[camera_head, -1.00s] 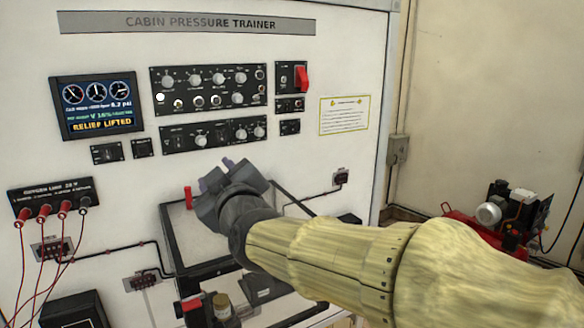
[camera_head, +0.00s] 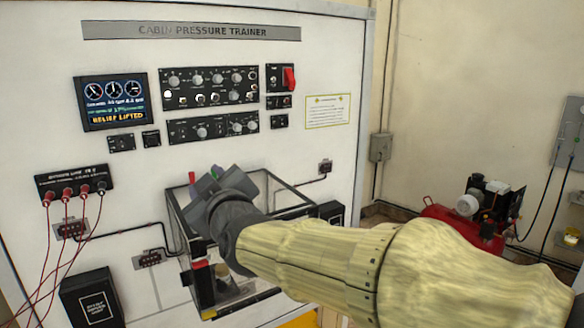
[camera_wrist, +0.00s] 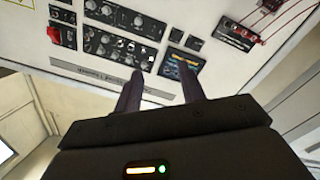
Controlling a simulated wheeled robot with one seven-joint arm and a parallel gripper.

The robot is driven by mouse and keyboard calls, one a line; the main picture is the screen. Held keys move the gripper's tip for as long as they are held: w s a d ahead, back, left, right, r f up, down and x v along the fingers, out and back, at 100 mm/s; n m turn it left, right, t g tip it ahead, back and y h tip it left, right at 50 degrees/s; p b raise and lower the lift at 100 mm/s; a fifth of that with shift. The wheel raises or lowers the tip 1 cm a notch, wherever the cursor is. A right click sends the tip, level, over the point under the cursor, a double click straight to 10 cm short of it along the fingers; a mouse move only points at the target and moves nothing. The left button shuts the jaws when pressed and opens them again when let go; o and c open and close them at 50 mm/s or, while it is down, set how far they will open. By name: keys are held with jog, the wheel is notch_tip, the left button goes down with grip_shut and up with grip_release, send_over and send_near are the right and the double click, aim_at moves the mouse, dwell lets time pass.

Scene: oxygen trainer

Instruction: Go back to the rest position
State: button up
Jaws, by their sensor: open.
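My gripper (camera_head: 203,183) is in front of the cabin pressure trainer panel (camera_head: 330,65), above a clear-walled box (camera_head: 285,200). In the wrist view its two dark fingers (camera_wrist: 160,92) stand apart with nothing between them, so it is open and empty. The wrist view shows the panel upside down beyond the fingers. In the head view my gripper and forearm hide part of the box.
The screen (camera_head: 112,101) reads "RELIEF LIFTED". A red switch cover (camera_head: 289,78) sits at the panel's upper right. Red leads (camera_head: 67,225) hang from the socket strip at left. A red compressor (camera_head: 450,218) stands on the floor at right.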

jog(key=d+f+m+g+h, duration=0.3)
jog(key=d+f, duration=0.4)
jog(key=f, duration=0.3)
jog(key=d+f+m+g+h, duration=0.2)
jog(key=d+f, duration=0.6)
jog(key=f, duration=0.2)
jog(key=s+d+f+m+g+h, duration=0.4)
jog(key=s+d+f+m+g, duration=0.3)
jog(key=s+d+f, duration=0.7)
notch_tip(320, 180, down, 2)
jog(key=shift+s+d+m+g, duration=0.2)
jog(key=shift+d+m+g, duration=0.1)
jog(key=shift+d+g, duration=0.25)
jog(key=shift+w, duration=0.2)
jog(key=shift+s+d, duration=0.15)
jog(key=shift+s, duration=0.1)
jog(key=shift+c, duration=0.2)
